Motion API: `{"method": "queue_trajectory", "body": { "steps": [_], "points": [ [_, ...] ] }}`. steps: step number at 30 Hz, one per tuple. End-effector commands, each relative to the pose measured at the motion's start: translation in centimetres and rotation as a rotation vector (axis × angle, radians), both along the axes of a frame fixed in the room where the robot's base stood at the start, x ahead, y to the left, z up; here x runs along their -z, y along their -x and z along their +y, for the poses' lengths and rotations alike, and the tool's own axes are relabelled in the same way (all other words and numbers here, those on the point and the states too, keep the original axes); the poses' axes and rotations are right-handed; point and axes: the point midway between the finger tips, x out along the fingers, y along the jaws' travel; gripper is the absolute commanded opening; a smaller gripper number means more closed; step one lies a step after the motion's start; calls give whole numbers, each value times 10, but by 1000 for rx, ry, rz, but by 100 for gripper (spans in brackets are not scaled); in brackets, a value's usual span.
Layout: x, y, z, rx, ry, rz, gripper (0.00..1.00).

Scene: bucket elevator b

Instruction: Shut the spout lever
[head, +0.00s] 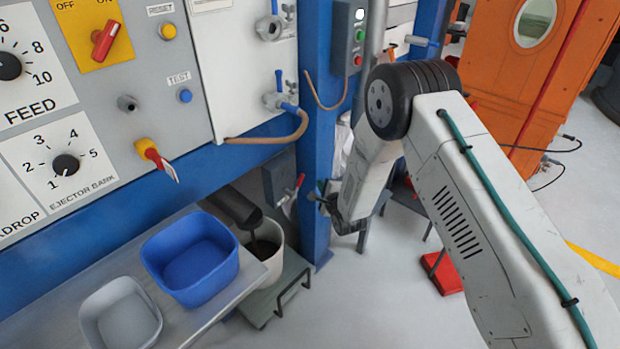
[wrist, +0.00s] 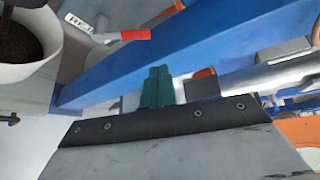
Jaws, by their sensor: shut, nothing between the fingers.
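The spout lever (head: 295,188) has a red grip and a pale shaft, and sits left of the blue post by the dark spout (head: 235,207). In the wrist view its red grip (wrist: 134,34) points right from a pale shaft at the upper left. My gripper (head: 318,195) is just right of the lever, in front of the post, with its fingers pointing left. In the wrist view the dark green fingers (wrist: 158,84) are together and empty. The red grip lies above and left of them, with a visible gap.
The blue post (head: 318,130) rises close behind my gripper. A white bucket (head: 268,262) with dark contents stands under the spout. A blue tub (head: 190,255) and a grey tub (head: 122,315) stand on the left bench. Floor is open below my arm.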

Motion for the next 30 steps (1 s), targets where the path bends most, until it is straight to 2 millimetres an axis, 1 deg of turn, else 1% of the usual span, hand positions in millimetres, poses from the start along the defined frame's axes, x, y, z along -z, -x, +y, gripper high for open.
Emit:
{"method": "queue_trajectory", "body": {
  "steps": [1, 4, 14, 17, 20, 30],
  "points": [
    [9, 3, 3, -1, -22, -3, 0],
    [15, 5, 6, 0, -51, -9, 0],
    [15, 5, 6, 0, -56, -11, 0],
    [16, 1, 7, 0, -57, -12, 0],
    [18, -9, 12, 0, -57, -12, 0],
    [31, -63, 36, 1, -55, -12, 0]
  ]
}}
